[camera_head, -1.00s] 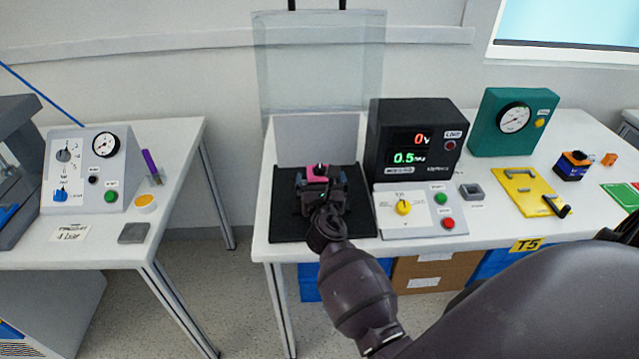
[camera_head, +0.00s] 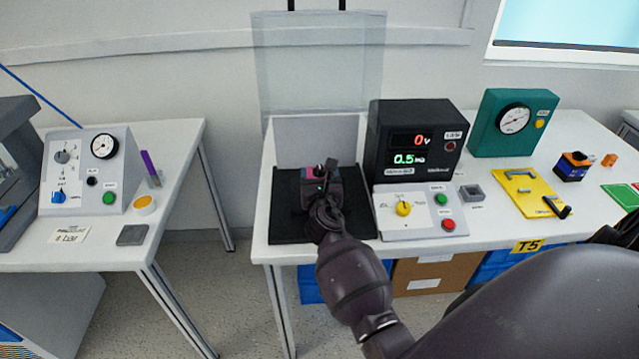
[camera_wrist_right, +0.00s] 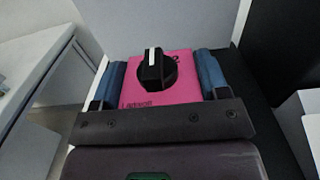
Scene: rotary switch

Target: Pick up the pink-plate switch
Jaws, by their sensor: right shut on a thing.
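The pink-plate switch (camera_wrist_right: 182,82) has a pink plate with a black rotary knob that carries a white mark. In the right wrist view it sits between the two blue-padded fingers of my right gripper (camera_wrist_right: 165,78), which is shut on its sides. In the head view only a small part of the pink switch (camera_head: 309,172) shows, over the black mat, mostly hidden by my right gripper (camera_head: 322,175). I cannot tell whether the switch touches the mat. My left gripper is not in view.
The black mat (camera_head: 287,215) lies at the table's left end, before a clear upright screen (camera_head: 318,60). A black meter (camera_head: 413,140) and a panel with a yellow knob (camera_head: 403,208) stand close on its right. A yellow plate (camera_head: 528,190) lies further right.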

